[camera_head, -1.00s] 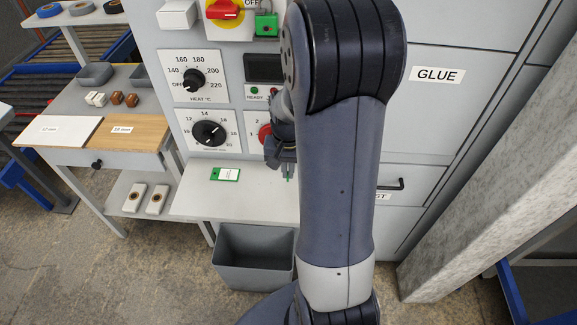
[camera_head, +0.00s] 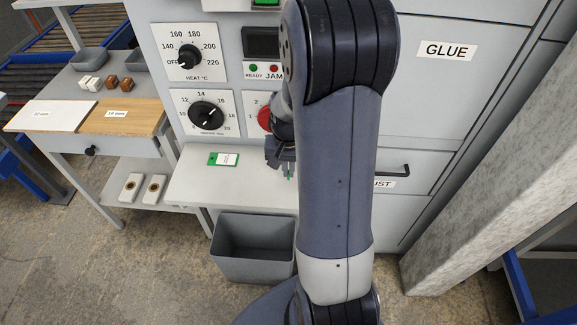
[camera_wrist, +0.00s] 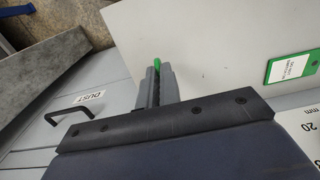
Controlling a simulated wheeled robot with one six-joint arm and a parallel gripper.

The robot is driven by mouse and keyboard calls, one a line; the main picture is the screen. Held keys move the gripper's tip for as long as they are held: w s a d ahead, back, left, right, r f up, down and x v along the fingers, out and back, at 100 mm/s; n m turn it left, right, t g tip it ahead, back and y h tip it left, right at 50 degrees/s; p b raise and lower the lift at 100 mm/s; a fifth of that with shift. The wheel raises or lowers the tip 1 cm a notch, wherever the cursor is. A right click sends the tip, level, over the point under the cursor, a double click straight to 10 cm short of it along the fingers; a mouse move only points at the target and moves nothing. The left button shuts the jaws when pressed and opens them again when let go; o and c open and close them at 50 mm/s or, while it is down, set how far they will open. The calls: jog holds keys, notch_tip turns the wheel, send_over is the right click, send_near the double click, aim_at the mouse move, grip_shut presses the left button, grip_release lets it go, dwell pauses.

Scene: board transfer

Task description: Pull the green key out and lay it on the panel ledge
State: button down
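The green key shows only as a small green piece at my fingertips, in the wrist view (camera_wrist: 157,63) and in the head view (camera_head: 289,178). My gripper (camera_head: 284,168) points down over the right part of the pale panel ledge (camera_head: 240,190). Its fingers look closed around the key (camera_wrist: 160,85); most of the key is hidden between them. I cannot tell whether the key touches the ledge. A green tag with a white label (camera_head: 223,159) lies on the ledge to the left of my gripper.
A grey bin (camera_head: 253,250) stands on the floor below the ledge. The panel with its heat dial (camera_head: 189,57) and lower dial (camera_head: 206,115) rises behind it. A bench (camera_head: 130,115) stands at left. The ledge between tag and gripper is clear.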

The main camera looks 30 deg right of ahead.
jog(key=shift+f, duration=0.3)
jog(key=c, duration=1.6)
grip_release()
jog(key=shift+o, duration=0.2)
notch_tip(320, 180, up, 11)
jog(key=shift+f, duration=0.1)
notch_tip(320, 180, down, 11)
jog(key=shift+r, duration=0.1)
notch_tip(320, 180, up, 4)
jog(key=p, duration=0.3)
jog(key=shift+r, duration=0.2)
